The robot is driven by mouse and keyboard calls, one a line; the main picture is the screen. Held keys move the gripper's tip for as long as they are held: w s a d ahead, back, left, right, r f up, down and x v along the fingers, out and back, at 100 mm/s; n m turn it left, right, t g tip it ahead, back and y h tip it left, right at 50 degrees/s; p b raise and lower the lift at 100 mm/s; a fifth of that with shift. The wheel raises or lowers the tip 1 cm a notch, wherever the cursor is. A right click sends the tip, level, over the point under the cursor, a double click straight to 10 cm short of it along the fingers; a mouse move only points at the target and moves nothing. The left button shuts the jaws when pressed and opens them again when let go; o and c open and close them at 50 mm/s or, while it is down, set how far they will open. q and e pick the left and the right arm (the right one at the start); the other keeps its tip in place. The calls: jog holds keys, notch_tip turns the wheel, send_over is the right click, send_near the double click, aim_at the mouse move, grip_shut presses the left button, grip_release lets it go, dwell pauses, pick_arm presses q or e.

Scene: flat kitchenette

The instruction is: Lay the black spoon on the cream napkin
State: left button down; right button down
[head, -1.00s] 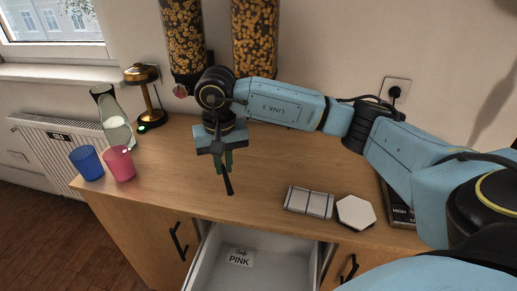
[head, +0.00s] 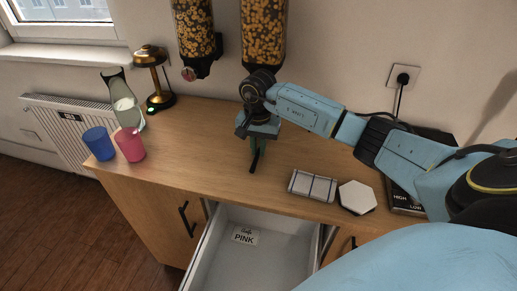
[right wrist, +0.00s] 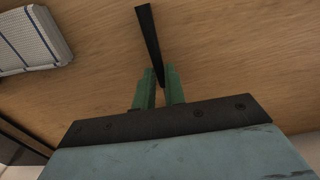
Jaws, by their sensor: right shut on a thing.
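The black spoon (head: 254,161) is in my right gripper (head: 257,146), above the wooden counter. In the right wrist view the green fingers of the right gripper (right wrist: 161,82) are shut on the spoon (right wrist: 149,38), whose dark, thin end sticks out past the fingertips. The cream napkin (head: 313,186) is a folded, pale cloth with dark stripes, lying on the counter to the right of the gripper. It also shows at the top left of the right wrist view (right wrist: 32,38). The spoon is apart from the napkin. My left gripper is not in view.
A white hexagonal piece (head: 357,197) lies right of the napkin. An open drawer (head: 225,262) with a PINK label juts out below. Blue (head: 99,143) and pink (head: 130,145) cups, a carafe (head: 123,103) and a lamp (head: 156,75) stand at left. Dispensers hang behind.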

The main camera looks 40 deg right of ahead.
jog(key=shift+f, duration=0.4)
jog(key=shift+f, duration=0.15)
jog(key=c, duration=1.5)
grip_release()
jog(key=shift+o, duration=0.2)
